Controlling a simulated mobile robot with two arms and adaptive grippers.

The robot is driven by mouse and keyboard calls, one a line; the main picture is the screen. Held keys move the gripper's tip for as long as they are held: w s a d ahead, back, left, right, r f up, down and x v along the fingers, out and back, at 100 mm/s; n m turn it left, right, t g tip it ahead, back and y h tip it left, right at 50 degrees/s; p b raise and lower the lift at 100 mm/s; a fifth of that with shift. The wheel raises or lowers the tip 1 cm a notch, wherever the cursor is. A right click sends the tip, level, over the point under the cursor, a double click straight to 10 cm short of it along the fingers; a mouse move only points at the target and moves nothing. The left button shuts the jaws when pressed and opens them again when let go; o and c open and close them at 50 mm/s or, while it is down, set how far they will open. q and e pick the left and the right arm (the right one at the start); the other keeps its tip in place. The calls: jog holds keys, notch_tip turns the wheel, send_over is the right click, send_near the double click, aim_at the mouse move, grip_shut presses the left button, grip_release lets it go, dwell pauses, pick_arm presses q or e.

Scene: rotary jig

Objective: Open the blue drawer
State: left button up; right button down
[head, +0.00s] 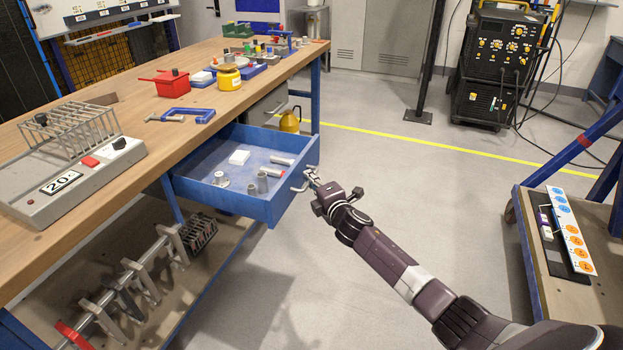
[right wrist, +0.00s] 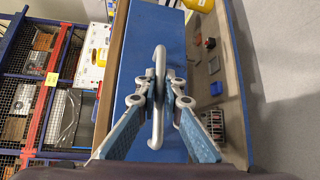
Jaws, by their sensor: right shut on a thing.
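The blue drawer (head: 228,205) under the wooden bench is pulled out, and its inside shows in the head view. Its blue front also shows in the right wrist view (right wrist: 135,60). The metal handle (right wrist: 157,98) runs between the fingers of my right gripper (right wrist: 157,103), which is shut on it. In the head view my right gripper (head: 312,180) is at the drawer's front face, on its right side. My left gripper is not in view.
The wooden bench (head: 130,75) carries a grey device (head: 70,160), a blue clamp (head: 182,115), a red box (head: 171,83) and a yellow container (head: 229,77). A lower shelf holds metal parts. A cart (head: 560,290) stands at the right. The floor between is clear.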

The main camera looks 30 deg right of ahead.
jog(key=shift+s, duration=0.15)
jog(key=c, duration=2.3)
grip_release()
jog(key=s, duration=0.4)
jog(key=s+r, duration=0.1)
jog(key=s, duration=0.3)
jog(key=s+a, duration=0.1)
jog(key=s, duration=0.2)
jog(key=shift+s+r, duration=0.25)
jog(key=shift+s, duration=0.15)
